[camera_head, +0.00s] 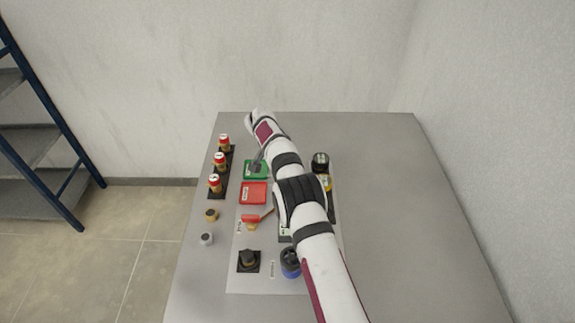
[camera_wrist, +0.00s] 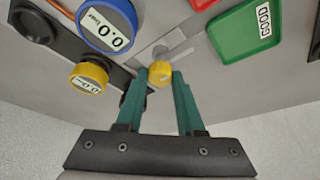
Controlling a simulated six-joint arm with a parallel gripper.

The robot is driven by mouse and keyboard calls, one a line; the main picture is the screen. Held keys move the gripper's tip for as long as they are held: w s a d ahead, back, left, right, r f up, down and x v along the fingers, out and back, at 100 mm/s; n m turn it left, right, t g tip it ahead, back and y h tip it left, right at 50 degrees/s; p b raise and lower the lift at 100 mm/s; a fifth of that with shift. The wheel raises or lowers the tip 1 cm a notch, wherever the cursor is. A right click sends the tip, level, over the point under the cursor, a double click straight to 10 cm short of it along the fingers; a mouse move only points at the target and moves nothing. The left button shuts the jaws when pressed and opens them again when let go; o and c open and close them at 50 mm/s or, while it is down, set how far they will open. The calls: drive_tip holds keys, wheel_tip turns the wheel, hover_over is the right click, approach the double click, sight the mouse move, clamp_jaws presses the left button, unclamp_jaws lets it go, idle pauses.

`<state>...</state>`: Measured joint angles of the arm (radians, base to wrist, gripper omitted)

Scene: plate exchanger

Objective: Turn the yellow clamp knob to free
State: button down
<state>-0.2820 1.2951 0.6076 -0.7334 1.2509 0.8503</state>
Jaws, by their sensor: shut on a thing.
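The yellow clamp knob (camera_wrist: 160,72) is small and round with a pale marking on top, and sits by a grey metal bracket in the wrist view. My gripper (camera_wrist: 160,79) has its two teal fingers on either side of the knob, shut on it. The fingertips cover part of the knob's sides. In the head view my arm hides the knob, and the grip cannot be made out there.
A yellow gauge (camera_wrist: 88,78) and a blue gauge (camera_wrist: 107,22) stand left of my fingers. A green tray (camera_wrist: 245,30) marked GOOD lies right. In the head view, a red tray (camera_head: 253,194) and red-topped posts (camera_head: 219,160) are left; the table's right side (camera_head: 410,210) is clear.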

drive_tip(key=shift+m, duration=0.3)
drive_tip(key=c, duration=0.5)
unclamp_jaws()
drive_tip(key=v, duration=1.5)
drive_tip(key=shift+a+r, duration=0.15)
drive_tip(key=shift+r, duration=0.25)
